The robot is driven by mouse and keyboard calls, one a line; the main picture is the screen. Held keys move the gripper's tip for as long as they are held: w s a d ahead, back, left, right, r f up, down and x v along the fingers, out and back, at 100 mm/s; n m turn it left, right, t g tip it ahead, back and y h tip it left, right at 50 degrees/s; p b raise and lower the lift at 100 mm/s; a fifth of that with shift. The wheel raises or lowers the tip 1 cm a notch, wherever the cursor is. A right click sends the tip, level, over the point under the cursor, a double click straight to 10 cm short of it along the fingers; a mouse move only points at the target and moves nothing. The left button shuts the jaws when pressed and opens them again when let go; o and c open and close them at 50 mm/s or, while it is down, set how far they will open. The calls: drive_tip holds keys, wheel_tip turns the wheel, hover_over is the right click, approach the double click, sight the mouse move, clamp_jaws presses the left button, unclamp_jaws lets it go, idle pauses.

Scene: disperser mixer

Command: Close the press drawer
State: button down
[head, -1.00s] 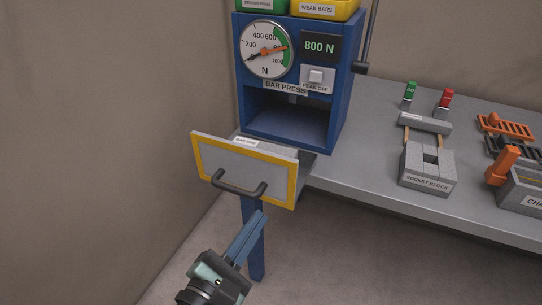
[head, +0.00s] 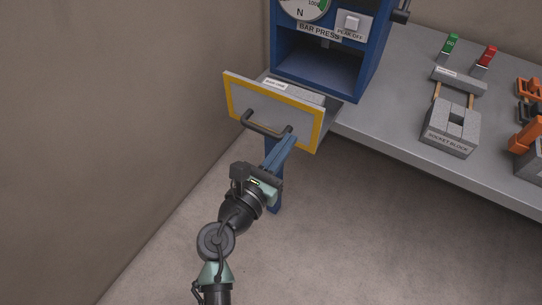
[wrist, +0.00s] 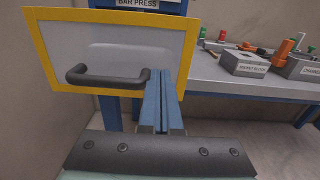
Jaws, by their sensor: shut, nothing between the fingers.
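The press drawer (head: 305,130) sticks out from under the blue bar press (head: 331,70). Its pale front has a yellow border and a dark bar handle (head: 266,124). It also fills the upper left of the wrist view (wrist: 170,45). My gripper (head: 291,139) is shut and empty, with its blue fingers pointing at the drawer front near the handle's right end. In the wrist view my gripper (wrist: 162,73) overlaps the lower right of the front, just right of the handle (wrist: 108,76). I cannot tell whether the fingertips touch the front.
The grey bench (head: 400,105) runs to the right of the press. It carries a socket block (head: 450,130), green and red levers (head: 486,57) and orange parts (head: 526,134). A wall (head: 130,110) stands close on the left. The floor in front is clear.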

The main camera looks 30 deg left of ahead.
drive_tip(key=shift+w+d, duration=0.1)
drive_tip(key=shift+w, duration=1.25)
